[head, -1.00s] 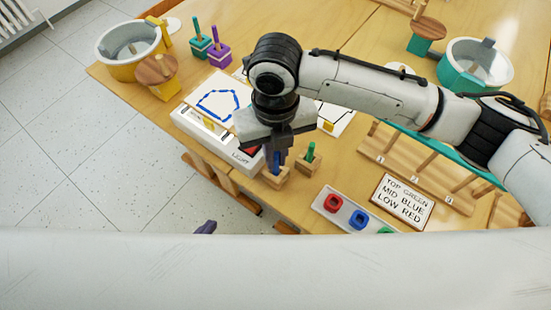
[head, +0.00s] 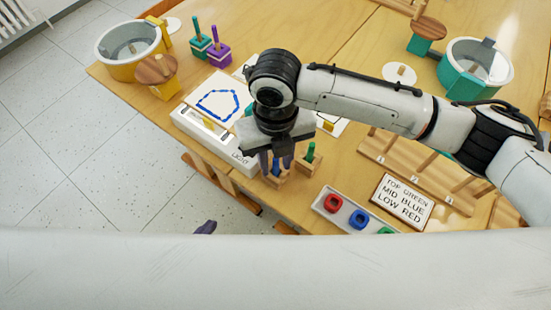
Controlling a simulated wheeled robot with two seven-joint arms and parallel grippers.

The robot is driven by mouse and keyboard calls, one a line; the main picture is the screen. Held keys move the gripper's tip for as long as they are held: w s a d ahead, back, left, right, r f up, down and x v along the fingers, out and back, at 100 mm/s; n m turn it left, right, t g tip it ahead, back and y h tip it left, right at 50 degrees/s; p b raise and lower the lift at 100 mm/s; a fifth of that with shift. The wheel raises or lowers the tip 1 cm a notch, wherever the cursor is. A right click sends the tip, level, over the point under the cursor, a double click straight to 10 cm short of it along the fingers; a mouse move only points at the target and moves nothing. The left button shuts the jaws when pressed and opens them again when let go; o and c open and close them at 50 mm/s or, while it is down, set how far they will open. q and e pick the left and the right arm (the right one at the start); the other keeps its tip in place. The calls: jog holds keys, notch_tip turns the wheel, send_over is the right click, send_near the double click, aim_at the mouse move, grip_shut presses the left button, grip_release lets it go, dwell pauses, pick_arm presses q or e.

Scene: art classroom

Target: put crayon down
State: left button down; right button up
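The blue crayon (head: 276,170) stands upright in a small wooden block (head: 272,182) near the table's front edge. My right gripper (head: 276,163) points down over it, its two fingers spread on either side of the crayon with gaps. The crayon's upper end is partly hidden by the gripper. A green crayon (head: 310,152) stands in a second wooden block (head: 309,165) just to the right. Only a dark tip of my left gripper (head: 205,227) shows, low and away from the table; its opening cannot be seen.
A white light box (head: 201,131) with a blue outline drawing lies left of the gripper. A white tray (head: 321,205) with red, blue and green rings and a lettered sign (head: 402,202) lie to the right. A wooden pegged rack (head: 415,170) stands behind them.

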notch_tip(320, 180, up, 12)
dwell(0.4)
dwell(0.4)
